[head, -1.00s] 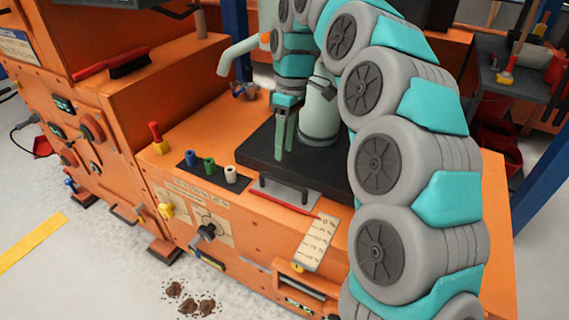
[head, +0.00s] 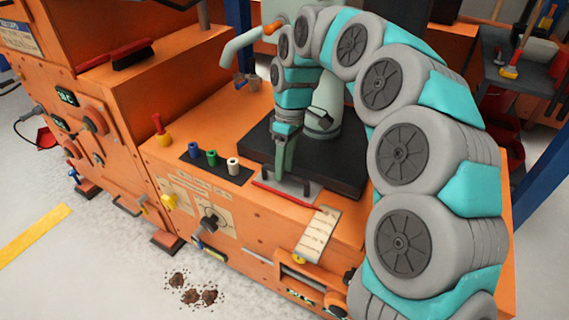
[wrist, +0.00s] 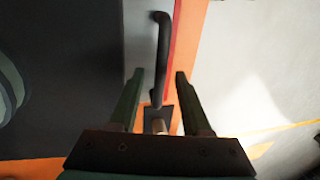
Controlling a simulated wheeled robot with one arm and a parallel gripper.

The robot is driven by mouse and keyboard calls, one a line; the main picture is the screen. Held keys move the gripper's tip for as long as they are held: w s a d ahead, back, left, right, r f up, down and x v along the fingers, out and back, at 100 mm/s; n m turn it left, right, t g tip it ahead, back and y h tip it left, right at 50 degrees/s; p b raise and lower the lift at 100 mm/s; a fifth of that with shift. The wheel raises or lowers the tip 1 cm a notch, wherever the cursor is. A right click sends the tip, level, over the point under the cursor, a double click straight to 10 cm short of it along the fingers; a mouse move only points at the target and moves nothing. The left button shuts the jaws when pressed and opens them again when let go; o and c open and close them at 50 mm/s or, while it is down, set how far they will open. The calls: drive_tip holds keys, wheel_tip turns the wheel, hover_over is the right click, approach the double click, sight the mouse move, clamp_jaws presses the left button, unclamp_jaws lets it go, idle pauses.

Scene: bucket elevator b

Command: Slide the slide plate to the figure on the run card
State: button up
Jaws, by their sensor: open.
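The slide plate (head: 262,180) is a thin grey plate with a red front edge, coming out from under a black block on the orange machine. Its black bar handle (head: 306,186) stands on it. My gripper (head: 282,176) points down over the plate at the handle. In the wrist view, my open fingers (wrist: 158,76) lie on either side of the handle (wrist: 163,45), with gaps on both sides. A pale scale strip (head: 318,232) with marks slopes down in front of the plate. Cream labels (head: 190,197) are on the machine front; their print is too small to read.
Blue, green and white knobs (head: 211,157) stand on a black strip left of the plate. A red-and-yellow lever (head: 160,130) is further left. The black block (head: 335,170) carries a grey-green pipe. Brown debris (head: 192,290) lies on the floor.

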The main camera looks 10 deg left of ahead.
drive_tip(key=shift+c, duration=0.3)
clamp_jaws()
idle(1.0)
